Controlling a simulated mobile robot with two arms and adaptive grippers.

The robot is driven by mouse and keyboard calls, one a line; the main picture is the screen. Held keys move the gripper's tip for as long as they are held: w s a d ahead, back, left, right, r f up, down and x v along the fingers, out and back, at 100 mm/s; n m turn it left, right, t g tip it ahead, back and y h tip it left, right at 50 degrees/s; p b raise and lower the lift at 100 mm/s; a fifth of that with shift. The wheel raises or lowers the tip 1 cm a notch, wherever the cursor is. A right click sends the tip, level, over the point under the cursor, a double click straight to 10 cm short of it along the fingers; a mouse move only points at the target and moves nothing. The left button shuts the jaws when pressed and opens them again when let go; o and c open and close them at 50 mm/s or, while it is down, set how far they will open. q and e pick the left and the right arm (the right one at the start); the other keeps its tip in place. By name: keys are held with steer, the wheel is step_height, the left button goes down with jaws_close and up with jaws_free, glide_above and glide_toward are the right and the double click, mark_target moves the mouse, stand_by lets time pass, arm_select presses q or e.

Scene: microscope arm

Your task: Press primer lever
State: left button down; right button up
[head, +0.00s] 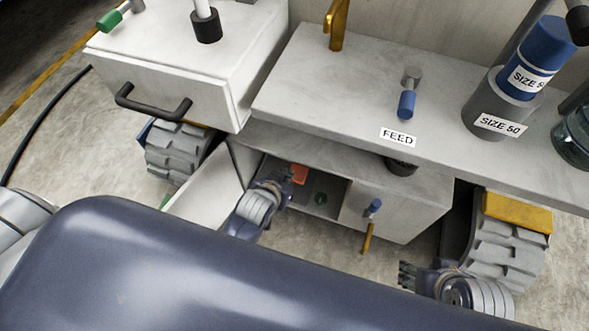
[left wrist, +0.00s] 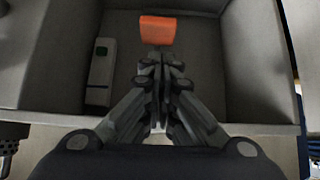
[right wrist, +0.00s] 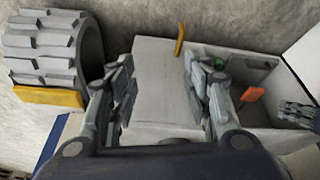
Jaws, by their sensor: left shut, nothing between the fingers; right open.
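An orange paddle (head: 299,174) sits inside the open cabinet compartment under the bench; no label names it as the primer lever. It also shows in the left wrist view (left wrist: 157,29) and the right wrist view (right wrist: 252,94). My left gripper (head: 278,188) reaches into the compartment. In the left wrist view its closed, empty fingertips (left wrist: 163,60) are just below the paddle in the picture; I cannot tell whether they touch it. My right gripper (head: 405,277) is open and empty, right of the cabinet, with its fingers apart in the right wrist view (right wrist: 157,65).
The cabinet's open door (head: 205,190) stands left of my left gripper. Inside are a green part (head: 320,198) and a white box (left wrist: 101,76). A yellow handle (head: 367,238) hangs on the cabinet front. A FEED lever (head: 407,103) and SIZE 50 cylinder (head: 487,105) stand on the bench.

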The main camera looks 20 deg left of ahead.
mark_target(294, 178)
arm_select(q)
steer(key=b+x, duration=0.4)
steer(key=x, duration=0.5)
steer(key=shift+w+f, duration=0.1)
steer(key=shift+f, duration=0.05)
steer(key=shift+w+f, duration=0.15)
steer(key=shift+w, duration=0.1)
arm_select(e)
steer(key=shift+w+a+r+n+t+y, duration=0.1)
steer(key=shift+w+a+r+t+y, duration=0.7)
steer(key=shift+w+r+t, duration=1.5)
steer(key=shift+w+a+r+n+t+y, duration=0.1)
steer(key=shift+w+a+r+t+y, duration=0.25)
steer(key=shift+w+a+r+t, duration=1.85)
steer(key=shift+w+a+r+n+t+y, duration=0.15)
steer(key=shift+w+r+t+y, duration=0.4)
steer(key=shift+w+r+t, duration=1.85)
arm_select(q)
steer(key=shift+b, duration=0.3)
arm_select(e)
steer(key=w, duration=0.1)
steer(key=w+r+g, duration=0.1)
steer(key=shift+w+g, duration=0.3)
steer(key=shift+w, duration=0.1)
